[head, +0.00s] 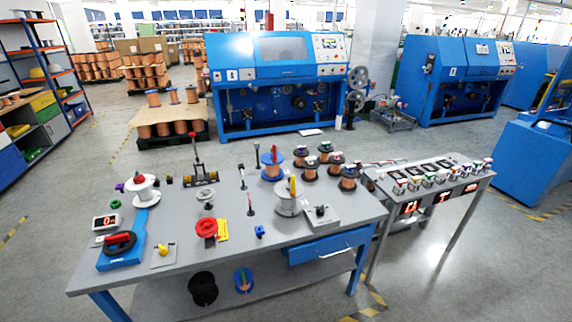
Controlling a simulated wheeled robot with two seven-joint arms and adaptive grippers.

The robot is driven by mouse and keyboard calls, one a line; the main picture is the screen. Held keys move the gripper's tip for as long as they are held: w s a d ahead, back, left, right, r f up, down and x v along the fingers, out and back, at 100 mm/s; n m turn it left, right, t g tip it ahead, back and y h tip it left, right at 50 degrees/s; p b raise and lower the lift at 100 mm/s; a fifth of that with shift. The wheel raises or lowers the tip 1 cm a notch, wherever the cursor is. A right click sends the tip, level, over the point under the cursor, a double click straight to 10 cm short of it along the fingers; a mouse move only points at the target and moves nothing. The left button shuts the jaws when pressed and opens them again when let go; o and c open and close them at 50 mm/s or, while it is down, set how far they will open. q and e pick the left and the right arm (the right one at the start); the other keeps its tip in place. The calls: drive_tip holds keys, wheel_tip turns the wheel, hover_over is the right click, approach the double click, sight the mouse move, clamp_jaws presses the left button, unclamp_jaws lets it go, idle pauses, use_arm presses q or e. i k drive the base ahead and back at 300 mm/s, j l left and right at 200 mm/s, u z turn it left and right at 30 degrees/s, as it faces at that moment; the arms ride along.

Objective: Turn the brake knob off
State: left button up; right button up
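No label that I can read marks the brake knob, so I cannot tell which knob it is. A small yellow knob (162,250) sits on a light square plate near the table's front left. A grey box with a black knob (320,210) on top stands at the table's right end, beside a white spool holder (290,200). A blue device with a red and black handle (120,244) lies at the front left corner. The knobs' settings are too small to read. Neither of my grippers shows in the head view.
A second grey table (478,186) adjoins on the right. Large blue machines (277,85) stand behind.

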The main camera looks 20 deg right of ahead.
sight(320, 212)
drive_tip(key=i+l, duration=1.4)
drive_tip(key=k+l, duration=0.15)
drive_tip(key=l, duration=0.15)
drive_tip(key=k+l, duration=0.1)
drive_tip(key=l, duration=0.15)
